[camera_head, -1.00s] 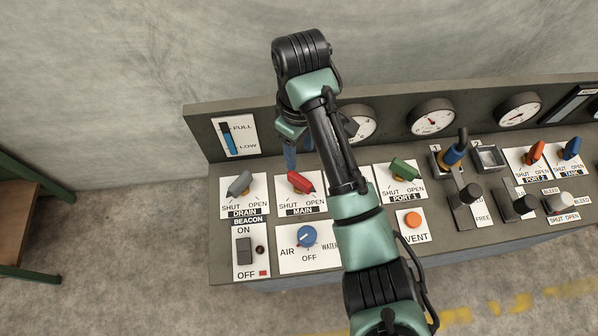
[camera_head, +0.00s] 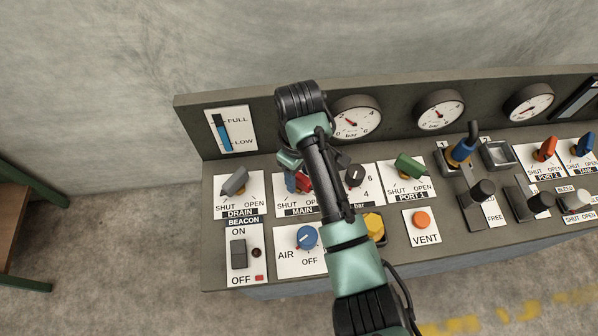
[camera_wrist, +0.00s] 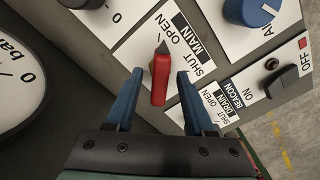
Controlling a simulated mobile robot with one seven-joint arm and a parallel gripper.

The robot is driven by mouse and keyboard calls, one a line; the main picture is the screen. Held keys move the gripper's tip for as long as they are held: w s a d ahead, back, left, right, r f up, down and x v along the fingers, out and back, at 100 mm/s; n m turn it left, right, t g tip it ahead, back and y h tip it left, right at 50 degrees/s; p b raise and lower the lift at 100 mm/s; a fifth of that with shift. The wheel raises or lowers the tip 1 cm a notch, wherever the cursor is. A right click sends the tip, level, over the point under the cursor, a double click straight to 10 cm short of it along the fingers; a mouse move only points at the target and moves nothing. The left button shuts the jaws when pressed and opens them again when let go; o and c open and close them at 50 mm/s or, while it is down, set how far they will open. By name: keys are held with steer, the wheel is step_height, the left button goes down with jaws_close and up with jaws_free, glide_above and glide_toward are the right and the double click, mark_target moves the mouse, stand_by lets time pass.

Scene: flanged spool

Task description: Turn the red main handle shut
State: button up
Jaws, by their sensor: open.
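The red main handle (camera_head: 304,182) sits on the white MAIN plate of the panel, partly hidden by my arm in the head view. In the wrist view the red handle (camera_wrist: 160,82) shows clearly, and its dark pointed tip faces the OPEN mark. My gripper (camera_wrist: 160,72) is open, with one blue finger on each side of the handle. A gap shows between the handle and each finger. In the head view my gripper (camera_head: 291,180) is at the handle, mostly hidden behind my wrist.
The grey drain handle (camera_head: 235,181) is to the left, and the green port 1 handle (camera_head: 408,166) to the right. A black knob (camera_head: 355,175) stands close beside my arm. The blue air/water knob (camera_head: 306,236) is in front. Gauges line the panel's back.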

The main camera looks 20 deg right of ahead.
jaws_close()
steer(key=shift+r+p, duration=0.1)
steer(key=shift+p, duration=0.25)
steer(key=m+p, duration=0.2)
steer(key=m, duration=0.1)
steer(key=shift+a+r+p, duration=0.1)
steer(key=shift+p, duration=0.25)
steer(key=m+p, duration=0.3)
steer(key=m, duration=0.2)
steer(key=shift+m+p, duration=0.3)
steer(key=m+p, duration=0.1)
steer(key=m, duration=0.3)
steer(key=shift+p, duration=0.4)
steer(key=shift+m+p, duration=0.6)
steer(key=shift+m, duration=2.1)
steer(key=shift+w, duration=0.1)
